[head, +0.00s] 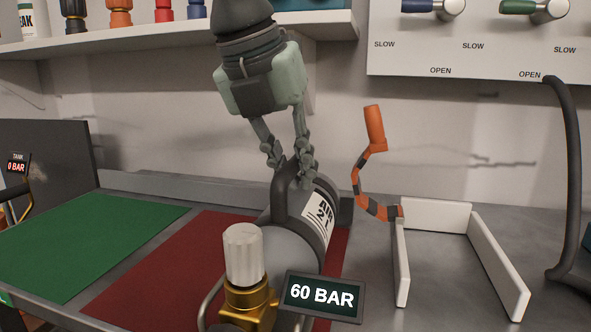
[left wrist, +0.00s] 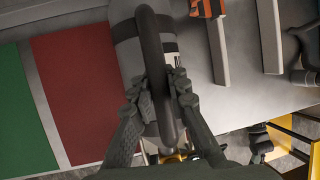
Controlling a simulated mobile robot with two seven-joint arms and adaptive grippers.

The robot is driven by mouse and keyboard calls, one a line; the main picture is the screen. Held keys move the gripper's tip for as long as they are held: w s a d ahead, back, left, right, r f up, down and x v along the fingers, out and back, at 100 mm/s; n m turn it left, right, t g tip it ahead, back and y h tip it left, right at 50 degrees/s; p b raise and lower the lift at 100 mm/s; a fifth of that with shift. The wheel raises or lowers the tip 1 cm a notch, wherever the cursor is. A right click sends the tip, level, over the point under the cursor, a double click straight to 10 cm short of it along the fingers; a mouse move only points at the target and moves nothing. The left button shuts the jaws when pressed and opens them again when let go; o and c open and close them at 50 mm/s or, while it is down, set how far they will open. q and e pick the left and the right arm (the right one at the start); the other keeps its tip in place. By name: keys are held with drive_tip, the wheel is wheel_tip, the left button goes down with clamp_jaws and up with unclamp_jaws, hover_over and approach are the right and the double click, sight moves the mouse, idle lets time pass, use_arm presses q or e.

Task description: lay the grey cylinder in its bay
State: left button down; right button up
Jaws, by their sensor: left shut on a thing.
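The grey cylinder (head: 285,246) lies on its side, with a label reading AIR, a brass valve (head: 249,300) with a white knob, and a display (head: 322,295) reading 60 BAR. My left gripper (head: 290,170) is above it, its fingers shut on the dark carrying handle (head: 281,196). In the left wrist view the fingers (left wrist: 160,92) close on the handle (left wrist: 154,50), with the cylinder body (left wrist: 128,50) below. I cannot tell whether the cylinder touches the surface. A white-walled bay (head: 436,214), empty, stands to its right. My right gripper is not in view.
A red mat (head: 158,268) lies under and left of the cylinder, a green mat (head: 90,238) further left. An orange-and-grey strap (head: 372,180) rises at the bay's left wall. A dark hose (head: 573,180) hangs at the right. A shelf (head: 130,38) runs above.

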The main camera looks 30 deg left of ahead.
use_arm(q)
drive_tip(key=shift+w+b, duration=0.1)
drive_tip(key=shift+b, duration=0.35)
idle(0.4)
drive_tip(key=c, duration=1.5)
unclamp_jaws()
drive_tip(key=shift+f, duration=0.1)
drive_tip(key=shift+o, duration=0.5)
drive_tip(key=shift+f, duration=0.1)
drive_tip(key=shift+s+f, duration=0.2)
drive_tip(key=shift+s, duration=0.05)
drive_tip(key=d+v, duration=0.1)
drive_tip(key=v, duration=1.1)
drive_tip(key=shift+a+r, duration=0.25)
drive_tip(key=shift+a, duration=0.2)
